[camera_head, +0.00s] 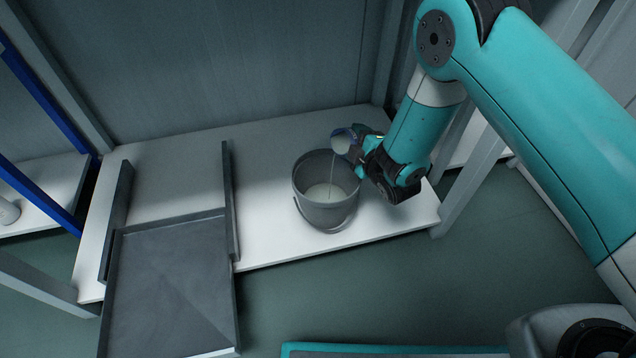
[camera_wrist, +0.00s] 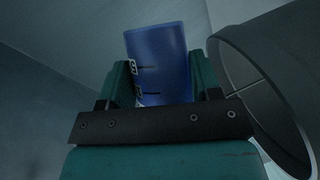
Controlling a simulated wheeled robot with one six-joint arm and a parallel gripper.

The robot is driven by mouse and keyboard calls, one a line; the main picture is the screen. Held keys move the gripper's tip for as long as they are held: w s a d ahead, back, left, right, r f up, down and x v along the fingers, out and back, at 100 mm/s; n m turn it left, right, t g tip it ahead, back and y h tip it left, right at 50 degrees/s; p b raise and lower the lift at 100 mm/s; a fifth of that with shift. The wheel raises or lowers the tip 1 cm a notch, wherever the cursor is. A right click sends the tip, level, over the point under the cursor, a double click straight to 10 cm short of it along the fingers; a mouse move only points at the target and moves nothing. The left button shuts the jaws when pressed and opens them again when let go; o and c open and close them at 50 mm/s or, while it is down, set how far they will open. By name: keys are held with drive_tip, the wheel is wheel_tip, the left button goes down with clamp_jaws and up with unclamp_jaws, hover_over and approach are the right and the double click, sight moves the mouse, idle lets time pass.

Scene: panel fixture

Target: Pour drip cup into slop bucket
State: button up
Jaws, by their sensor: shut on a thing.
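A blue drip cup (camera_head: 341,143) is tilted over the rim of a grey slop bucket (camera_head: 325,209) in the head view. A thin pale stream falls from the cup into the bucket, and pale liquid shows on the bucket's bottom. My gripper (camera_head: 358,144) is at the bucket's upper right and shut on the cup. In the wrist view the blue cup (camera_wrist: 158,62) sits between the two fingers of my gripper (camera_wrist: 163,85). The bucket's rim and wall (camera_wrist: 262,75) show to the right of the cup.
The bucket stands on a white shelf (camera_head: 270,245). A grey tray (camera_head: 170,285) with raised rails lies at the left. An upright post (camera_head: 470,170) stands to the right of my gripper. Blue bars (camera_head: 42,95) are at the far left.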

drive_tip(key=shift+f, duration=0.15)
drive_tip(key=b, duration=0.5)
drive_tip(key=shift+f+n+b, duration=0.1)
drive_tip(key=shift+n+b, duration=0.2)
drive_tip(key=shift+s+a+r+n+t+b, duration=0.45)
drive_tip(key=shift+s+a+n+t+b, duration=0.2)
drive_tip(key=shift+b, duration=3.05)
drive_tip(key=shift+s+a+f+n+b, duration=0.1)
drive_tip(key=shift+f+n+b, duration=0.2)
drive_tip(key=shift+b, duration=1)
drive_tip(key=shift+n+t, duration=0.25)
drive_tip(key=shift+n, duration=0.1)
